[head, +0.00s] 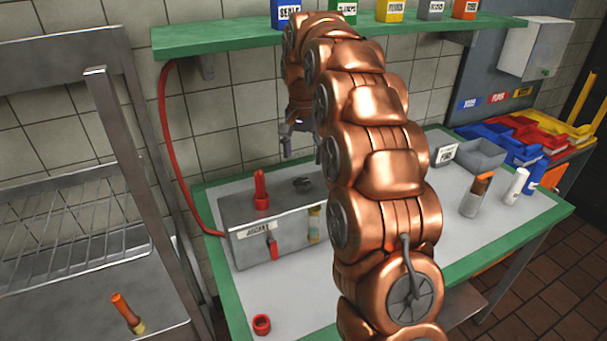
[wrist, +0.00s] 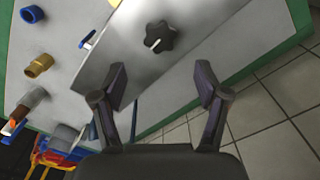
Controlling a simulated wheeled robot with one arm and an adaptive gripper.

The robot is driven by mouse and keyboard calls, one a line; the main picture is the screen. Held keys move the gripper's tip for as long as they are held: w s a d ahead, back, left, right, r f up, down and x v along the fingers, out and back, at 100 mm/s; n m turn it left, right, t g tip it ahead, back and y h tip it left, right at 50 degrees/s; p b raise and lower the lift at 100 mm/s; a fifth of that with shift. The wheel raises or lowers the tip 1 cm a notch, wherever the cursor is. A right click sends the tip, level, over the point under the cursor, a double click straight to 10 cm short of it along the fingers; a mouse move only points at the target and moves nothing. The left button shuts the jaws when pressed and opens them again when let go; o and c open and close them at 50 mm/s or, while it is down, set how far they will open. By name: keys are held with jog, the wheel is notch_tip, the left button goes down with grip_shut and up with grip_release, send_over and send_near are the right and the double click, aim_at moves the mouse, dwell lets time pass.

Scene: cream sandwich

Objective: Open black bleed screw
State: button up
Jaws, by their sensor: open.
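The black bleed screw (head: 302,184) looks like a small dark star-shaped knob on the top of a grey metal box (head: 240,240) on the table. In the wrist view the black knob (wrist: 159,37) shows whole, on the box's pale metal face (wrist: 115,65). My gripper (head: 289,142) hangs above and behind the box in the head view, apart from the knob. In the wrist view my gripper (wrist: 160,80) is open and empty, with the knob beyond its fingertips and roughly centred between them. My copper arm hides the box's right part in the head view.
A red fitting (head: 261,192) stands on the box's top left, with a red lever (head: 272,247) on its front. A red ring (head: 262,325) lies at the table's front. A green shelf (head: 225,40) is overhead. Bottles (head: 476,195) and bins stand to the right.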

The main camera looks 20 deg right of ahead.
aim_at(303, 181)
jog(key=shift+f+p, duration=1.15)
jog(key=shift+f, duration=2.4)
jog(key=c, duration=1.2)
